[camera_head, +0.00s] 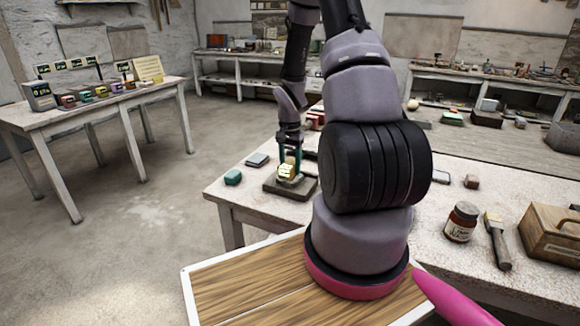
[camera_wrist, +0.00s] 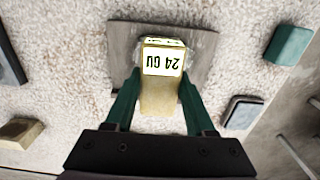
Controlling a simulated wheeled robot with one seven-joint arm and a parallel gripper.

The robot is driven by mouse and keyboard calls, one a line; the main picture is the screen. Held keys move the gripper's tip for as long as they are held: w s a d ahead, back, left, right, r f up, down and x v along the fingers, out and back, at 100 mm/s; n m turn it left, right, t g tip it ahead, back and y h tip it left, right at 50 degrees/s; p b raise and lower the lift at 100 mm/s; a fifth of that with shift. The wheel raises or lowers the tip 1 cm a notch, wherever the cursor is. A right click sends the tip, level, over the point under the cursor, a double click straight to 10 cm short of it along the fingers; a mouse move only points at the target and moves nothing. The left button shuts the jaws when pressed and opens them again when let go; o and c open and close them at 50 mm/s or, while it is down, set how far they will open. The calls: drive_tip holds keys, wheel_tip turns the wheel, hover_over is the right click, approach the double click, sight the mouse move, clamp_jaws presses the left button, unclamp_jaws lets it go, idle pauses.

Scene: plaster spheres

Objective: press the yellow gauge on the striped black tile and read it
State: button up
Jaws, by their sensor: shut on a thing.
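The yellow gauge (camera_wrist: 162,95) is between the two green fingers of my gripper (camera_wrist: 160,78), which is shut on it. Its lit display reads "24 GU", upside down in the wrist view. In the head view the gauge (camera_head: 286,171) is at the dark square tile (camera_head: 302,189) near the table's left corner. The tile (camera_wrist: 200,48) looks grey in the wrist view, and I cannot make out stripes on it. The gauge's lower end is over the tile; I cannot tell how firmly it touches.
Another table (camera_head: 110,105) at left holds several coloured blocks and signs.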

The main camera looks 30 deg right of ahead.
drive_tip(key=shift+r, duration=3.35)
